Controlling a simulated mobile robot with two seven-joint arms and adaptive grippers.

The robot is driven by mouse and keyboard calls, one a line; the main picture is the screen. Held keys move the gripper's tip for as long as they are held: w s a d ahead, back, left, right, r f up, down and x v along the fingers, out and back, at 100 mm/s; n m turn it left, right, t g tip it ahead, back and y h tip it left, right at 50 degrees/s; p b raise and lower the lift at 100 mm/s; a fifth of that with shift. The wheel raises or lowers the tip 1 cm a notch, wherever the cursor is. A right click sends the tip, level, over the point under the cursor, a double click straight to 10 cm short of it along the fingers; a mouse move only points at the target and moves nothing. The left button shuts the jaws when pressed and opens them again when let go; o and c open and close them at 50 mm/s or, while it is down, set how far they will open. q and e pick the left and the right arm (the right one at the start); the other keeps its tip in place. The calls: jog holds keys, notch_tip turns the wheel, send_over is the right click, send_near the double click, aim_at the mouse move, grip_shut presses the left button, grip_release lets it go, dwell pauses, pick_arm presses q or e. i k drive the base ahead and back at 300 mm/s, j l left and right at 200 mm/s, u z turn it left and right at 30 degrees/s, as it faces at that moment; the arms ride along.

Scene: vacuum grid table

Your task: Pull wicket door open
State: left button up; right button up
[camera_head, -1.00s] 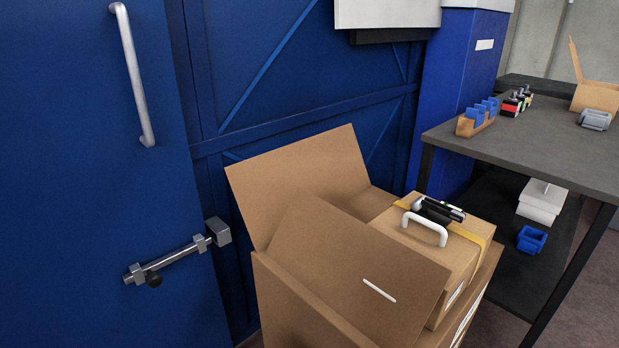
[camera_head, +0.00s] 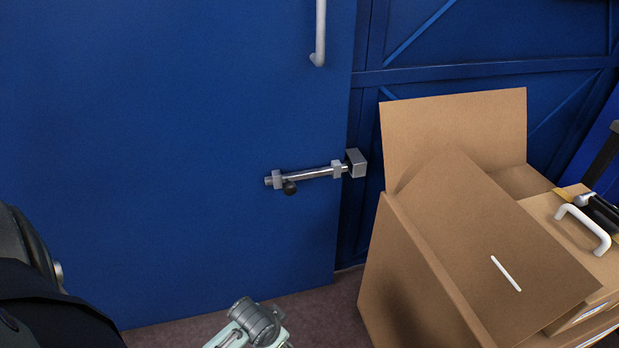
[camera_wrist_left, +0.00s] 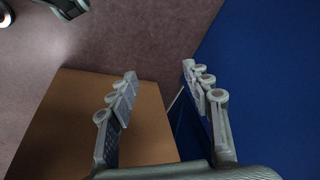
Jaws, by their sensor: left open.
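The blue wicket door (camera_head: 180,120) fills the left and middle of the head view and looks closed. A white vertical handle (camera_head: 320,30) is on its upper right, cut off by the top edge. A metal bolt (camera_head: 310,174) with a black knob (camera_head: 290,188) lies across the door's right side. Its rod reaches the grey block (camera_head: 357,163) at the frame; I cannot tell how far it enters. In the left wrist view my left gripper (camera_wrist_left: 158,76) is open and empty, with the blue surface (camera_wrist_left: 265,80) to its right. My right gripper is not identifiable.
An open cardboard box (camera_head: 410,270) stands on the floor at right, in front of the blue wall. Brown floor (camera_head: 190,330) shows below the door.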

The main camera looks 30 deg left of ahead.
aim_at(141, 141)
jog(key=u, duration=1.85)
